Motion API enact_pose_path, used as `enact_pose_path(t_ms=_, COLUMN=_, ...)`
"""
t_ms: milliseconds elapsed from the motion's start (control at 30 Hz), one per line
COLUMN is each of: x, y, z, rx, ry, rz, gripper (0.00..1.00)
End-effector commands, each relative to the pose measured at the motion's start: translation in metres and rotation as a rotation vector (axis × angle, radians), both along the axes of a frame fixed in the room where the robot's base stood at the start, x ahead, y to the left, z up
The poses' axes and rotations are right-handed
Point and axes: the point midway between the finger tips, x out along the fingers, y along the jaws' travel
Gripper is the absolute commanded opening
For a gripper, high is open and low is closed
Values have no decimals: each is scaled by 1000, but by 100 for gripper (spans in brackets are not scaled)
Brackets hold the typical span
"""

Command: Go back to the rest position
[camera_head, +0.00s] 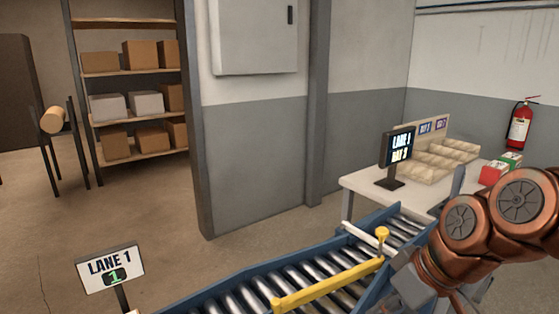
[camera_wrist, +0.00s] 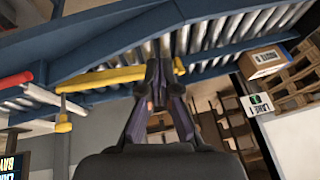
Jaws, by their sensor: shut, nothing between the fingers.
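My arm shows at the right of the head view, its copper-coloured joints in front of the white table and the conveyor. My gripper (camera_wrist: 155,75) shows in the wrist view with its dark fingers together and nothing between them. In the wrist view, the roller conveyor and its yellow bar lie beyond the fingertips. I cannot tell whether the fingertips touch anything. In the head view the fingers are not clearly visible.
The blue-framed roller conveyor (camera_head: 240,283) with a yellow bar (camera_head: 330,285) runs along the front. A white table (camera_head: 365,190) holds a screen (camera_head: 397,147), bins (camera_head: 440,160) and small boxes. A Lane 1 sign (camera_head: 110,268) stands at front left. Shelves (camera_head: 125,22) stand behind open floor.

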Motion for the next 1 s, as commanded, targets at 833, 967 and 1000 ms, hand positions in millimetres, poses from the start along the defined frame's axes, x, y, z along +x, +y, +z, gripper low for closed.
enact_pose_path(t_ms=833, x=-159, y=-18, z=15, rx=-348, ry=509, rz=-525, gripper=0)
enact_pose_path(t_ms=967, x=-159, y=-18, z=15, rx=-348, ry=509, rz=-525, gripper=0)
enact_pose_path(t_ms=1000, x=-159, y=-18, z=15, rx=-348, ry=509, rz=-525, gripper=0)
